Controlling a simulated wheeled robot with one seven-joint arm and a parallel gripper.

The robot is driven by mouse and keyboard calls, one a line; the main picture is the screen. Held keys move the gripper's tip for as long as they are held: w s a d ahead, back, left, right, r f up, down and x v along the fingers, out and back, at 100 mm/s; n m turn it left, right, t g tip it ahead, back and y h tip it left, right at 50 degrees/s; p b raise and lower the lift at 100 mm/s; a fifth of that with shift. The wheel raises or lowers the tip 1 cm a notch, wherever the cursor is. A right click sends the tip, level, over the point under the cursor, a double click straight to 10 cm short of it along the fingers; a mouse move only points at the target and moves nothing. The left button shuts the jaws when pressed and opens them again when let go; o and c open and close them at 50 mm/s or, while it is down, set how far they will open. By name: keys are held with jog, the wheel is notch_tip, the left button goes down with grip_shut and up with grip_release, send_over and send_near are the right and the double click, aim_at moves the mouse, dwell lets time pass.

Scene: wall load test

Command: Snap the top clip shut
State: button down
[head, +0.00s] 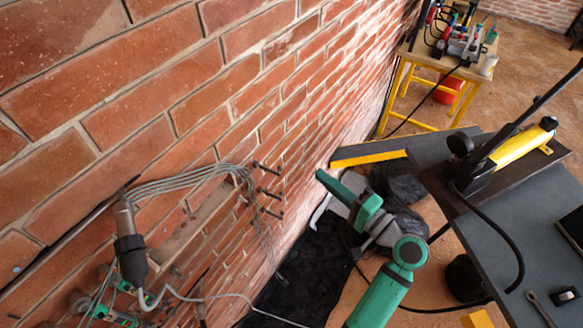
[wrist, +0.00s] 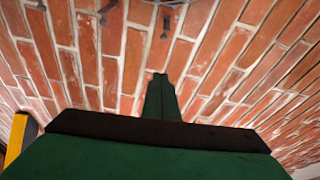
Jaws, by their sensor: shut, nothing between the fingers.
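My gripper (head: 322,176) is green, in the middle of the head view, with its fingers toward the brick wall. In the wrist view the fingers (wrist: 160,78) are together and empty, pointing at bare brick. I cannot tell for sure which part is the top clip. Small green-and-metal fittings (head: 118,316) sit low on the wall at the lower left, partly cut off, well apart from my gripper. Whether any clip is open or shut is too small to tell.
Dark bolts (head: 268,192) stick out of the wall, with grey wires (head: 190,180) running to a metal cylinder (head: 125,217). Black sheeting (head: 300,270) lies along the wall's foot. A grey bench (head: 530,240) with a yellow hand pump (head: 522,146) stands right. A yellow-legged table (head: 425,72) stands behind.

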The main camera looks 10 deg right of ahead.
jog(key=w+a, duration=0.5)
jog(key=a, duration=0.2)
jog(key=shift+w+a, duration=0.3)
jog(key=shift+a, duration=0.05)
jog(key=shift+s, duration=0.1)
dwell(0.3)
jog(key=shift+f, duration=0.1)
